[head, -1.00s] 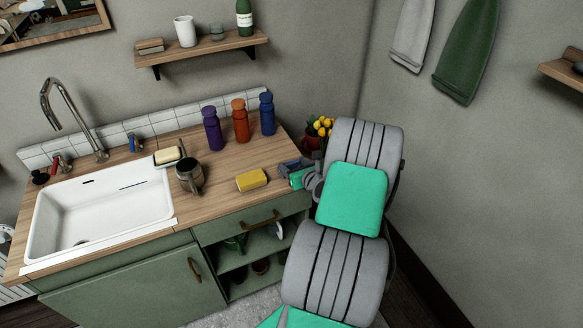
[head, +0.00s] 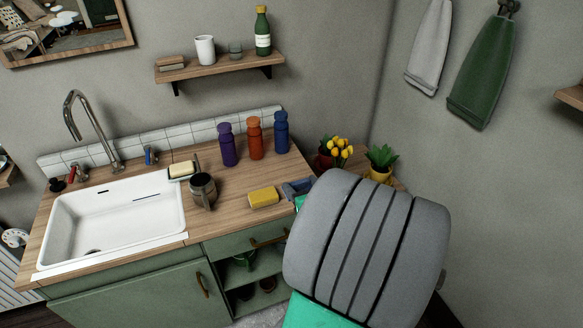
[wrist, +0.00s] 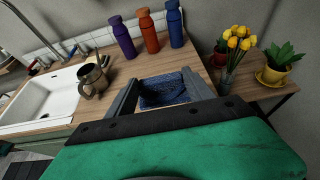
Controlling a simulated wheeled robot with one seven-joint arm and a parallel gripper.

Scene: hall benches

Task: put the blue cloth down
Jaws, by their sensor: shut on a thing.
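The blue cloth (wrist: 165,92) is dark blue and folded, held between the two fingers of my gripper (wrist: 163,80) in the wrist view. My gripper is shut on it, over the right end of the wooden counter (wrist: 130,80). In the head view my own arm hides most of the gripper; only a small blue-grey part shows at the counter's right end, beside the yellow sponge. I cannot tell whether the cloth touches the counter.
A yellow sponge (head: 263,197) and a metal mug (head: 203,189) are to the left. Purple (head: 227,146), orange (head: 255,139) and blue (head: 281,133) bottles stand behind. Yellow flowers (wrist: 238,42) and a potted plant (wrist: 281,66) stand right. The sink (head: 115,218) is far left.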

